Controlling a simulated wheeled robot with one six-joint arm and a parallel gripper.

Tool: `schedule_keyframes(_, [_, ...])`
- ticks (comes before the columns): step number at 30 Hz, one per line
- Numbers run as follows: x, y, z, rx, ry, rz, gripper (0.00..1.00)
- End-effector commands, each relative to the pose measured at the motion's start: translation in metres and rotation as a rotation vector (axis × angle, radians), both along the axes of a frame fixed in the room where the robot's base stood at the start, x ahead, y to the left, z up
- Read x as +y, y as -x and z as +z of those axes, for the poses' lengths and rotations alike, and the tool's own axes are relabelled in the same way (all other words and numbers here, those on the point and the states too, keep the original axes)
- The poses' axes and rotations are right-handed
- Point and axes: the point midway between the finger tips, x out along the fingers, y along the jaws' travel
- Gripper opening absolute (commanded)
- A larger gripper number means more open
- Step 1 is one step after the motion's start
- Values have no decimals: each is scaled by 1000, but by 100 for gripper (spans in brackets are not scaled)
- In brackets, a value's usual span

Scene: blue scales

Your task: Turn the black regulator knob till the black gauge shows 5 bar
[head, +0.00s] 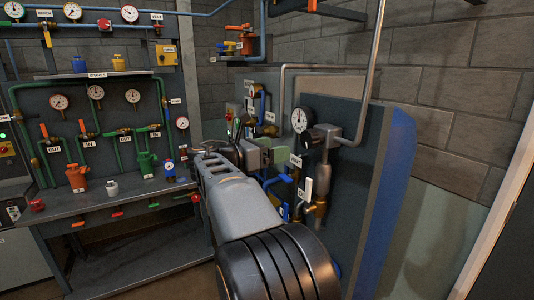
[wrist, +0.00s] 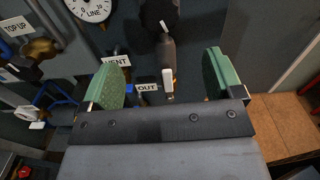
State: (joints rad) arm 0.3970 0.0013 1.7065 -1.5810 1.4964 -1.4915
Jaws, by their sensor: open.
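The black regulator knob (wrist: 158,14) has a white mark and shows at the top of the wrist view, above a grey valve body. The black-rimmed gauge (wrist: 92,6), with a white dial marked LINE, is at its upper left and cut off by the picture edge. The gauge (head: 302,119) also shows in the head view, too small to read. My gripper (wrist: 163,58) is open and empty, its green pads apart. The knob lies beyond the fingertips, untouched. In the head view my gripper (head: 286,158) is beside the panel, partly hidden by my arm.
A white-handled OUT valve (wrist: 168,80) sits between the pads in the wrist view. A grey pipe (head: 367,80) rises beside the gauge. A workbench (head: 110,203) with more gauges and valves stands at the left.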

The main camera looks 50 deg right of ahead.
Motion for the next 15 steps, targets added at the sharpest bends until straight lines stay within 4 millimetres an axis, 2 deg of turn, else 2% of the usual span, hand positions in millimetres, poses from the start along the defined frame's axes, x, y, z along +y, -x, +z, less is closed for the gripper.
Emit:
schedule_keyframes(6, [14,-5,0,-1,0,1,86])
schedule_keyframes(15, [16,-5,1,-1,0,0,86])
